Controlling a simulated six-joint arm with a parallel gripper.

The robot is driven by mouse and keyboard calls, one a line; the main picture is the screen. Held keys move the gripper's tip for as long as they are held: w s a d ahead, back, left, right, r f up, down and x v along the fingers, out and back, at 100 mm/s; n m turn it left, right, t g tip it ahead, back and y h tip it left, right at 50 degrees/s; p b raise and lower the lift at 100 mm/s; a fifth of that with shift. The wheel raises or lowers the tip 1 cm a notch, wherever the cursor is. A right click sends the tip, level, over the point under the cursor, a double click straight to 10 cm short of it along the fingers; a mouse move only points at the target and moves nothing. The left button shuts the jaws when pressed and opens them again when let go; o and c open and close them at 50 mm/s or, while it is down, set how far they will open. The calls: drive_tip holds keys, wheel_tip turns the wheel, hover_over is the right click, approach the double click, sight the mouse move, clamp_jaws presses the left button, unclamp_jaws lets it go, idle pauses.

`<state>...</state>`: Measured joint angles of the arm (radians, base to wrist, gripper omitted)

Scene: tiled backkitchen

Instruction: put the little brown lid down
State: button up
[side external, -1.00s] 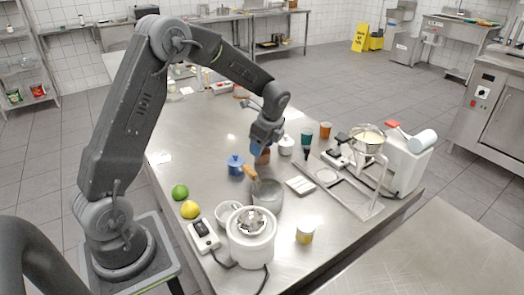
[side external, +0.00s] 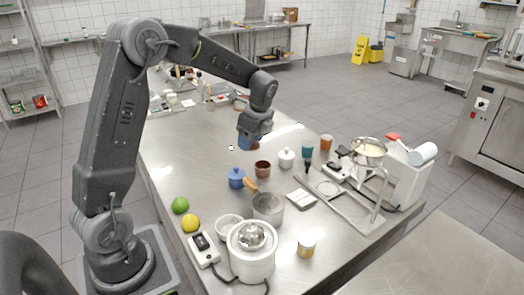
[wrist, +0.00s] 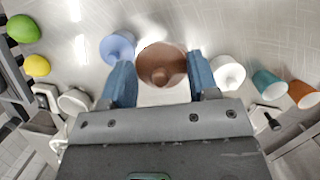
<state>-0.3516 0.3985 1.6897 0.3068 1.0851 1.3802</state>
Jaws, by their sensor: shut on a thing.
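My gripper (side external: 254,143) is raised above the steel table, its blue fingers shut on the little brown lid. In the wrist view the lid (wrist: 161,62) is a round brown disc with a small knob, between the two blue fingers (wrist: 158,75). In the side view the lid is mostly hidden by the fingers. A small brown pot (side external: 262,169) stands open on the table, below and slightly right of my gripper.
A blue lidded pot (side external: 237,178) and a white lidded pot (side external: 286,158) flank the brown pot. A metal pan (side external: 268,207) stands in front. Teal (side external: 307,149) and orange (side external: 326,143) cups are to the right.

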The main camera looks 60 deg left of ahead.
drive_tip(key=s+a+r, duration=0.4)
drive_tip(key=s+a, duration=0.1)
drive_tip(key=s, duration=0.1)
drive_tip(key=w+d+f+m, duration=0.1)
drive_tip(key=d+f, duration=0.2)
drive_tip(key=d, duration=0.2)
drive_tip(key=w+d+f+m, duration=0.1)
drive_tip(key=w+d+f, duration=0.1)
drive_tip(key=d, duration=0.4)
drive_tip(key=w+d+f+m+t, duration=0.1)
drive_tip(key=w+d+f+m, duration=0.1)
drive_tip(key=d, duration=0.3)
drive_tip(key=shift+w+d+f, duration=0.15)
drive_tip(key=shift+d+f, duration=0.1)
drive_tip(key=shift+f, duration=2.75)
drive_tip(key=shift+f, duration=0.1)
drive_tip(key=o, duration=0.6)
